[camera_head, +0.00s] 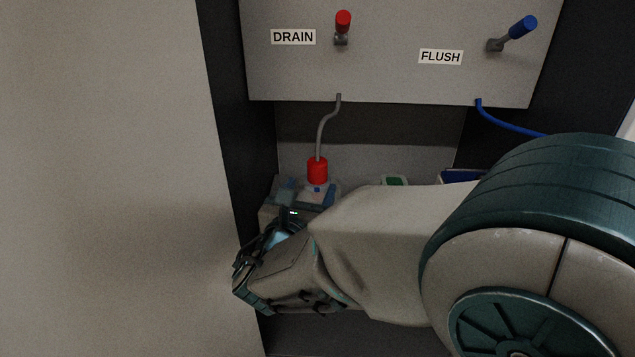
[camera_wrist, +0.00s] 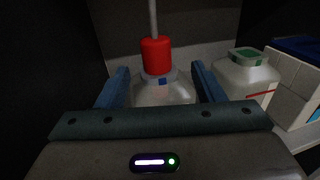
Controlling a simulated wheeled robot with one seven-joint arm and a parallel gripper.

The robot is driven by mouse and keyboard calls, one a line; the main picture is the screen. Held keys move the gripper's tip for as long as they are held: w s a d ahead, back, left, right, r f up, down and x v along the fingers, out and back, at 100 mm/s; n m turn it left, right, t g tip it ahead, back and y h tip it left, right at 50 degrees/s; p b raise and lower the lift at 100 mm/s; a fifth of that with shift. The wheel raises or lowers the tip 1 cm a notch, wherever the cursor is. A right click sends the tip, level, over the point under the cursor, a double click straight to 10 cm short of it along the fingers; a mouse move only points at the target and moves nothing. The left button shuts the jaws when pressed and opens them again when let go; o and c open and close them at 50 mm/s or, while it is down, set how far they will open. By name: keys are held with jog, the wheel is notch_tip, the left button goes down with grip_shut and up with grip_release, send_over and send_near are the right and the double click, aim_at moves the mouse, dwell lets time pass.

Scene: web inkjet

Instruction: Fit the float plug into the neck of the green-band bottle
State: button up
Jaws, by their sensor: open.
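The red float plug (camera_wrist: 156,55) sits upright at the neck of a pale bottle (camera_wrist: 165,93) with a small blue mark. A grey tube rises from the plug, which also shows in the head view (camera_head: 317,170). My gripper (camera_wrist: 160,84) is open. Its blue fingers stand left and right of this bottle, lower than the plug; contact cannot be told. The green-band bottle (camera_wrist: 247,77) stands to the right, with green around its top and a red line on its side. In the head view only its green top (camera_head: 394,181) shows above my arm.
The grey tube (camera_head: 322,130) runs up to a panel (camera_head: 400,75) with a red DRAIN lever (camera_head: 342,25) and a blue FLUSH lever (camera_head: 515,31). A white, blue-topped container (camera_wrist: 295,85) stands right of the green-band bottle. Dark cabinet walls close in the sides.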

aim_at(314, 175)
jog(key=x, duration=0.2)
jog(key=shift+w, duration=0.4)
jog(key=x, duration=0.2)
jog(key=b+x, duration=0.1)
jog(key=x, duration=0.1)
jog(key=shift+a+b, duration=0.2)
jog(key=shift+b, duration=0.1)
jog(key=shift+w+d, duration=0.15)
jog(key=shift+w, duration=0.45)
jog(key=c, duration=1.1)
